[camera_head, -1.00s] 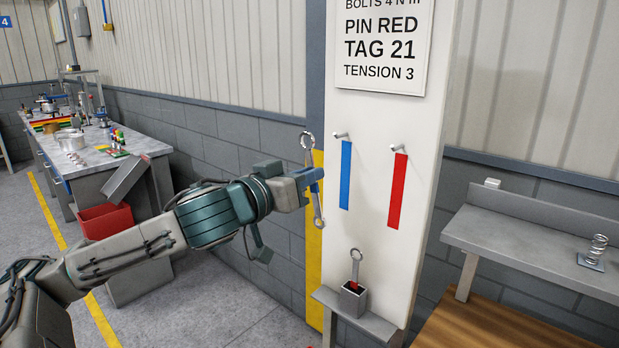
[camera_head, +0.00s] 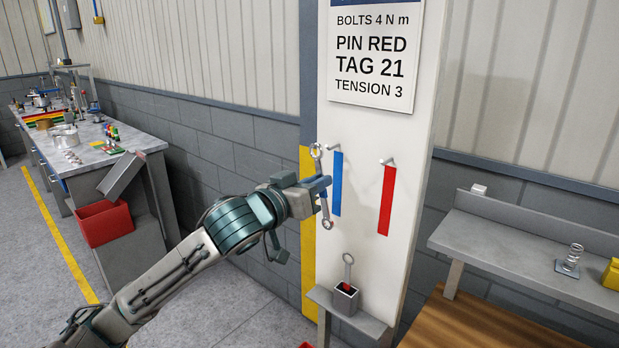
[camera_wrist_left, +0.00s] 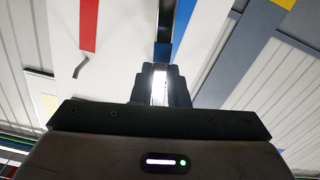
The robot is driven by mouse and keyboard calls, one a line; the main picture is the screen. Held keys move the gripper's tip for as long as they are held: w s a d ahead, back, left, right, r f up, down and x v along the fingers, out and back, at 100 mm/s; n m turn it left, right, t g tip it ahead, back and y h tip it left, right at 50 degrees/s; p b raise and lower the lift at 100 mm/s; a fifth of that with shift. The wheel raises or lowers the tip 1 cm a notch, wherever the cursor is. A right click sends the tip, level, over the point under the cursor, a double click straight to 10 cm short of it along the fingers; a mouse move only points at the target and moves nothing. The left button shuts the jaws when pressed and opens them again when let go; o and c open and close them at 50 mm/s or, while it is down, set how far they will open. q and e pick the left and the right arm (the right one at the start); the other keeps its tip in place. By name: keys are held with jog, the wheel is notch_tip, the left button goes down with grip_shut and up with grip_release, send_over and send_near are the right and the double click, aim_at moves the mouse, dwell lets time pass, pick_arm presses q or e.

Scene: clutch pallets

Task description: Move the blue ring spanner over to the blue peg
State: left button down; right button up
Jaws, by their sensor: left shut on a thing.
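My left gripper (camera_head: 321,186) is shut on the shaft of a silver ring spanner (camera_head: 326,208), held upright in front of the panel's left edge. Its upper ring stands just left of the blue peg (camera_head: 336,148), at about the same height and apart from it in the picture. The peg is a bare metal pin above a blue strip (camera_head: 337,185). In the left wrist view the jaws (camera_wrist_left: 160,85) close around a bright piece of the spanner, and the blue strip (camera_wrist_left: 184,25) shows beyond. My right gripper is not in view.
A second peg (camera_head: 388,161) is bare above a red strip (camera_head: 386,200). Below, another spanner (camera_head: 348,268) stands in a grey holder (camera_head: 345,300) on a small ledge. A shelf (camera_head: 500,244) with a spring (camera_head: 571,258) is at right. A workbench (camera_head: 90,155) stands at left.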

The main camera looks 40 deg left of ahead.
aim_at(343, 174)
pick_arm(q)
jog(key=shift+w+d+f+p, duration=0.1)
jog(key=shift+w+f+p, duration=0.2)
jog(key=shift+w, duration=0.65)
jog(key=shift+w+d+f+p, duration=0.1)
jog(key=shift+w+p, duration=0.25)
jog(key=shift+w, duration=0.65)
jog(key=shift+w+d+f+p, duration=0.1)
jog(key=shift+w+f+p, duration=0.2)
jog(key=shift+w, duration=0.65)
jog(key=shift+r, duration=0.1)
jog(key=c, duration=1.3)
grip_release()
jog(key=shift+c, duration=0.2)
jog(key=shift+a, duration=0.1)
